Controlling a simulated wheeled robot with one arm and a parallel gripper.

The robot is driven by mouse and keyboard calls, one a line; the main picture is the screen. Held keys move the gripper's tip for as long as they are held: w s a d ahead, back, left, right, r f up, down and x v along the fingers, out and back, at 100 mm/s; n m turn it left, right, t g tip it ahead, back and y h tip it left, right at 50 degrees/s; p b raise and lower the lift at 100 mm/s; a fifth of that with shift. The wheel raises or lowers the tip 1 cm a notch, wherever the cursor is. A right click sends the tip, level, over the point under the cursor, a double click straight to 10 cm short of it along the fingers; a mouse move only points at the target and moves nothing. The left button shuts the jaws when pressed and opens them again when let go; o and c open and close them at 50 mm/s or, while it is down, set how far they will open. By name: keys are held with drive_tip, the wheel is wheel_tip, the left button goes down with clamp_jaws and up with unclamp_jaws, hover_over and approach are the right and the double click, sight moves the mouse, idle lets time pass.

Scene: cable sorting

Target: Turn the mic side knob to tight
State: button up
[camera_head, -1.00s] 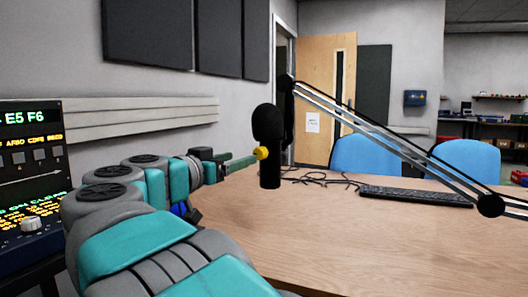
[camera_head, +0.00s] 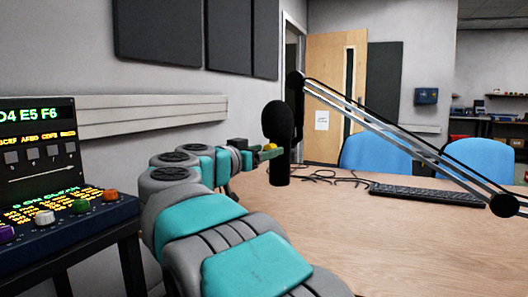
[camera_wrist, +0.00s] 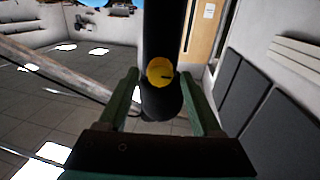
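The black microphone (camera_head: 278,122) stands upright at the left end of the desk, and its dark body (camera_wrist: 162,35) also shows in the wrist view. Its yellow side knob (camera_wrist: 160,72) has a short dark mark pointing right in that view. In the head view the knob (camera_head: 270,147) is partly hidden behind a finger. My gripper (camera_wrist: 160,75) is open, with one green finger on each side of the knob and a gap on both sides. In the head view my gripper (camera_head: 262,155) is at the microphone's left side.
The wooden desk (camera_head: 400,230) carries a loose black cable (camera_head: 325,178) and a keyboard (camera_head: 425,193). A boom arm (camera_head: 400,145) slants down across the right. A control console (camera_head: 70,220) with coloured knobs stands at the left. Blue chairs (camera_head: 375,152) are behind the desk.

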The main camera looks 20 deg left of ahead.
clamp_jaws()
idle(0.3)
drive_tip(key=shift+m, duration=0.5)
drive_tip(key=shift+m+p, duration=0.65)
drive_tip(key=shift+m, duration=0.35)
drive_tip(key=shift+d+f+m+b, duration=0.15)
drive_tip(key=shift+m+b, duration=1)
drive_tip(key=shift+m, duration=2.55)
drive_tip(key=shift+d+f+m+b, duration=0.1)
drive_tip(key=shift+m+b, duration=1)
drive_tip(key=shift+m, duration=2.9)
